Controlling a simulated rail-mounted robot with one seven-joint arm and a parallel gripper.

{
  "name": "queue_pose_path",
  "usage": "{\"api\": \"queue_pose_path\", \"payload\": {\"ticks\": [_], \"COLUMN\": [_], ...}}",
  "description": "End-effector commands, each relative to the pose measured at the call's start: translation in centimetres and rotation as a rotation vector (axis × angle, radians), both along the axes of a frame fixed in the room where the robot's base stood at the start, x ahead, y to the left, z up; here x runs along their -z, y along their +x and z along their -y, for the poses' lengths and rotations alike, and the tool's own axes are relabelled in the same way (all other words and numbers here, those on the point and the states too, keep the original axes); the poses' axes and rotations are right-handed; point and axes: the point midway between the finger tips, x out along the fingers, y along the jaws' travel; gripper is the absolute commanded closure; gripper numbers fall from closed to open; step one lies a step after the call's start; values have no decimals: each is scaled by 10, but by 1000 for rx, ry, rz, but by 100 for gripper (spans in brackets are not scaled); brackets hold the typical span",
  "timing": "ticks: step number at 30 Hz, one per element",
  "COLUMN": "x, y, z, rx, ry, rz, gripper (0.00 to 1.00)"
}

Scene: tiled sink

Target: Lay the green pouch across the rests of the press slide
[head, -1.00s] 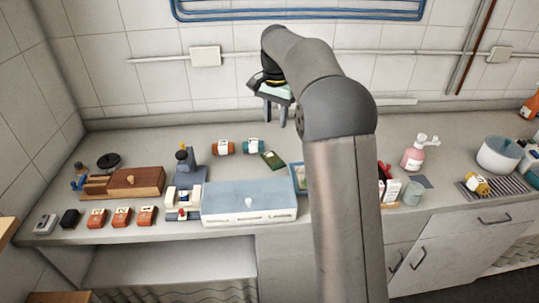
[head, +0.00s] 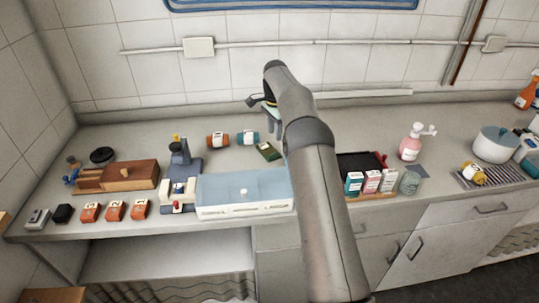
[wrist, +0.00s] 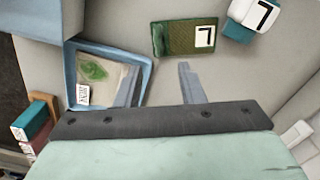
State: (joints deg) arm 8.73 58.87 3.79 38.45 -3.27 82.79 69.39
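The green pouch (head: 268,151) lies flat on the counter, right of the press. In the wrist view the pouch (wrist: 178,38) shows a white label at one end, ahead of my fingers. The press (head: 181,158) is blue with a dark head, and its slide carries white rests (head: 180,190) with a red knob in front. I see nothing lying across the rests. My gripper (wrist: 158,82) is open and empty, its two fingers apart, above the counter and short of the pouch. In the head view my arm partly hides it.
A blue-lidded white box (head: 244,195) stands between the press and my arm. A blue tray (wrist: 151,78) with a clear bag lies left of my fingers. Orange (head: 217,140) and teal (head: 248,137) canisters lie behind the pouch. A wooden box (head: 130,175) stands left of the press.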

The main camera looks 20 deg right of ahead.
Motion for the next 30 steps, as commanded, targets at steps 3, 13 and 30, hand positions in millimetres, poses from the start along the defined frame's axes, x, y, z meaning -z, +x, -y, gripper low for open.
{"api": "queue_pose_path", "payload": {"ticks": [3,13,30], "x": [18,45,83], "y": [-1,-2,-3], "z": [0,-2,-3], "rx": [0,0,-1], "ry": [0,1,0], "rz": [-3,-2,1], "gripper": [65,65,76]}}
